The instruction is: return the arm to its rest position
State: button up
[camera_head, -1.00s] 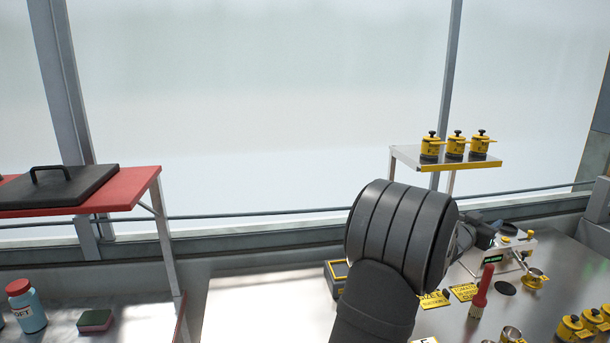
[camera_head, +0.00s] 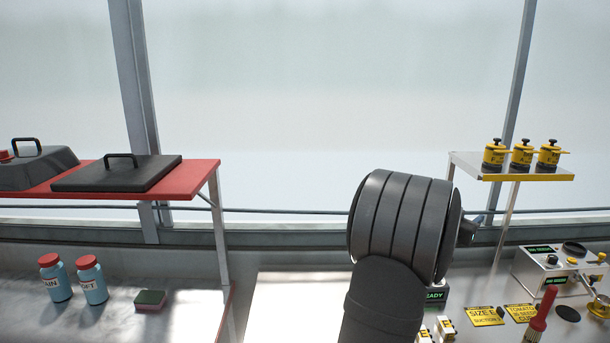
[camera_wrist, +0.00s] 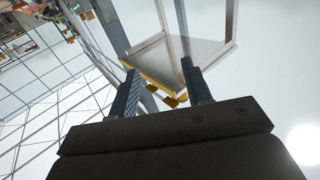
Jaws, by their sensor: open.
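My gripper (camera_wrist: 160,67) is open in the wrist view, with its two fingers apart and nothing between them. It points up toward the underside of a small metal shelf (camera_wrist: 190,62) with a yellow edge; I cannot tell the distance. In the head view my dark arm rises from the bottom centre and its thick rounded joint hides part of the bench behind. The gripper's fingers cannot be made out in that view.
The raised shelf (camera_head: 510,177) at right holds three yellow pots (camera_head: 521,154). Below are a seeder machine (camera_head: 560,270), a red-handled brush (camera_head: 541,315) and yellow labels (camera_head: 485,316). At left, a red shelf (camera_head: 205,180) holds black lids; blue bottles (camera_head: 92,283) and a sponge (camera_head: 150,301) stand below.

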jog(key=w+a+n+t+y, duration=0.1)
jog(key=w+a, duration=0.2)
jog(key=a, duration=0.4)
jog(key=s+d+m+g+h, duration=0.1)
jog(key=s+d, duration=0.4)
jog(key=d, duration=0.4)
jog(key=s+d+m+g+h, duration=0.1)
jog(key=s+d, duration=0.4)
jog(key=d, duration=0.5)
jog(key=shift+s+f+m+g+h, duration=0.15)
jog(key=shift+s+m+g+h, duration=0.2)
jog(key=shift+g, duration=0.45)
jog(key=shift+w+a, duration=0.1)
